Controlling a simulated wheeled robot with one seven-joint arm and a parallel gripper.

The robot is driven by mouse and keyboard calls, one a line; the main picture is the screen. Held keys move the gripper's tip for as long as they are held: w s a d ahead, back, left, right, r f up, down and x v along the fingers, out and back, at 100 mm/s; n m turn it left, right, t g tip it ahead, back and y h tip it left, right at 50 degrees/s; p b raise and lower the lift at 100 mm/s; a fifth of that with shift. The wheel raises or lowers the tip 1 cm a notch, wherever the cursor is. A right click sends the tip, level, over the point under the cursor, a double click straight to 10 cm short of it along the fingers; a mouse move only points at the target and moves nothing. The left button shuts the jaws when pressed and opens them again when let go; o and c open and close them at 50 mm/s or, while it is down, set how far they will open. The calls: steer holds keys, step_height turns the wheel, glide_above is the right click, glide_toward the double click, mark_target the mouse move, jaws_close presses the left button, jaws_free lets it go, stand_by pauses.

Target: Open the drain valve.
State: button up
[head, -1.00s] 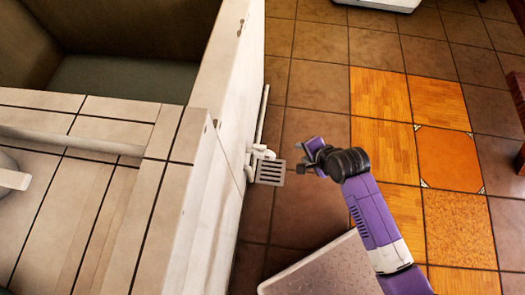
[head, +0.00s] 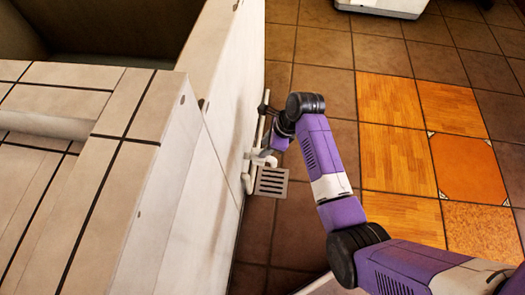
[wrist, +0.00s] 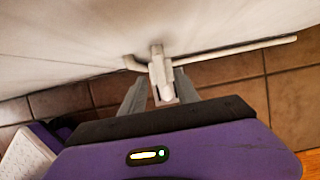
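The white drain pipe with its valve fitting (head: 262,157) comes out low on the side wall of the washbasin, above the floor grate. In the wrist view the fitting (wrist: 160,72) is near the centre, with a thin white pipe running right along the wall. My gripper (wrist: 158,88) is open, its two grey fingers spread to the left and right of the fitting's lower end. I cannot tell whether they touch it. In the head view my gripper (head: 268,112) is close to the wall at the pipe, partly hidden by my arm. The valve handle is not clearly distinguishable.
The tiled washbasin (head: 150,130) and its white side wall (head: 215,120) stand at the left. A metal floor grate (head: 271,182) lies below the pipe. Brown and orange floor tiles (head: 395,160) are clear to the right. A white object (head: 385,6) stands at the back.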

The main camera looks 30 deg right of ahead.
steer(key=shift+b+x, duration=0.45)
steer(key=shift+x, duration=0.9)
jaws_close()
